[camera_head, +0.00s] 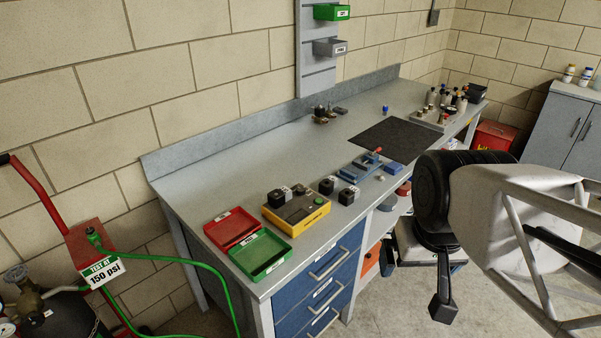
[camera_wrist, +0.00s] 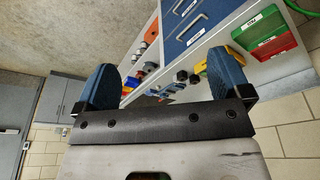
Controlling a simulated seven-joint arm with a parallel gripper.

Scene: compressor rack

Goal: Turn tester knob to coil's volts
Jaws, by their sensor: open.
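The yellow tester (camera_head: 297,212) with a dark top panel sits near the front left of the bench. A small green spot shows on its panel; the knob's pointer and dial marks are too small to read. Several black coil blocks stand around it, one (camera_head: 277,198) at its back left and one (camera_head: 348,195) to its right; their labels are unreadable. My gripper (camera_head: 443,303) hangs in front of the bench, well to the right of the tester and touching nothing. In the wrist view its two blue fingers (camera_wrist: 163,82) are wide apart and empty.
A red tray (camera_head: 232,228) and a green tray (camera_head: 260,256) lie left of the tester. A blue vise-like fixture (camera_head: 358,167) and black mat (camera_head: 390,139) are to its right. Blue drawers (camera_head: 330,268) are below. A red cart (camera_head: 95,243) with a green hose stands left.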

